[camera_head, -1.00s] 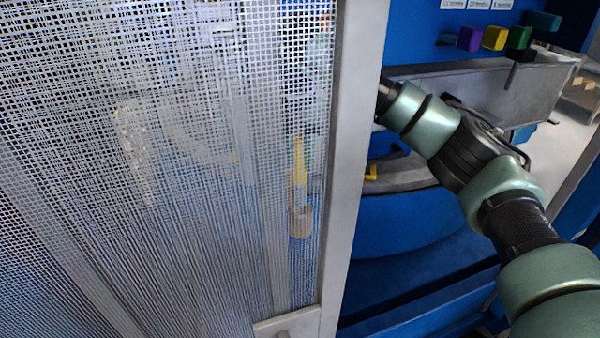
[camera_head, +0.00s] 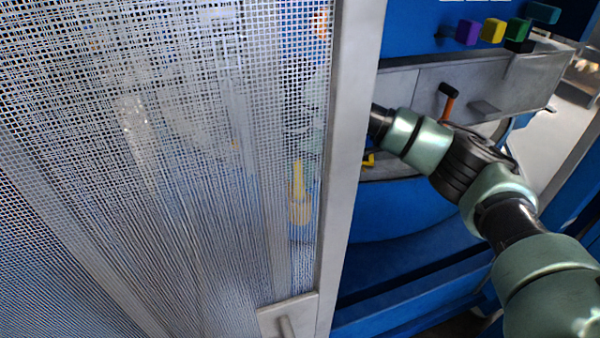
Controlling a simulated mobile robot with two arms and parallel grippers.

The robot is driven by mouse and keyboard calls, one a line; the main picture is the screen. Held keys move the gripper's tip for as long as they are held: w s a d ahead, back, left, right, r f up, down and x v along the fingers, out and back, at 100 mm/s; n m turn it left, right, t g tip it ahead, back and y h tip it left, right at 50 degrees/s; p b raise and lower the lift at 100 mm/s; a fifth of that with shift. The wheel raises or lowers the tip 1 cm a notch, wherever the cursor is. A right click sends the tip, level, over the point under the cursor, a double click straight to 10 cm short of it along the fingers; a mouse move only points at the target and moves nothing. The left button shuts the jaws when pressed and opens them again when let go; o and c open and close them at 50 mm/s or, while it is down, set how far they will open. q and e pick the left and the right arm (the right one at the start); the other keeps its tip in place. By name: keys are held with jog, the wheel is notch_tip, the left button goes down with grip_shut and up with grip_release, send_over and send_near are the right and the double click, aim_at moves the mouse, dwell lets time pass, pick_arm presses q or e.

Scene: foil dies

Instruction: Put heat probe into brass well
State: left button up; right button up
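A tan-gold upright cylinder, likely the brass well (camera_head: 300,214), shows blurred behind the mesh. A slim yellow piece, likely the heat probe (camera_head: 298,180), stands upright directly above it, its lower end at or very near the cylinder's top. I cannot tell whether it is inside. My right arm comes in from the right and passes behind the grey door post. My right gripper (camera_head: 299,150) shows only faintly through the mesh, just above the yellow piece; its fingers are too blurred to read. My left gripper is out of view.
A mesh door (camera_head: 190,240) with a grey post (camera_head: 350,150) and a handle plate (camera_head: 287,316) fills the left side. A grey panel with an orange-and-black lever (camera_head: 448,103) stands behind my arm. Coloured blocks (camera_head: 493,31) sit at the upper right.

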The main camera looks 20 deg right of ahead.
jog(key=shift+o, duration=1.3)
jog(key=shift+r, duration=0.1)
jog(key=shift+r, duration=0.15)
jog(key=r+b, duration=0.1)
jog(key=r, duration=0.1)
jog(key=r+b, duration=0.1)
jog(key=r, duration=0.1)
jog(key=r+b, duration=0.1)
jog(key=r, duration=0.1)
jog(key=shift+s+a+r, duration=0.3)
jog(key=shift+r, duration=0.05)
jog(key=shift+r+b, duration=0.3)
jog(key=shift+r, duration=0.05)
jog(key=shift+f, duration=0.1)
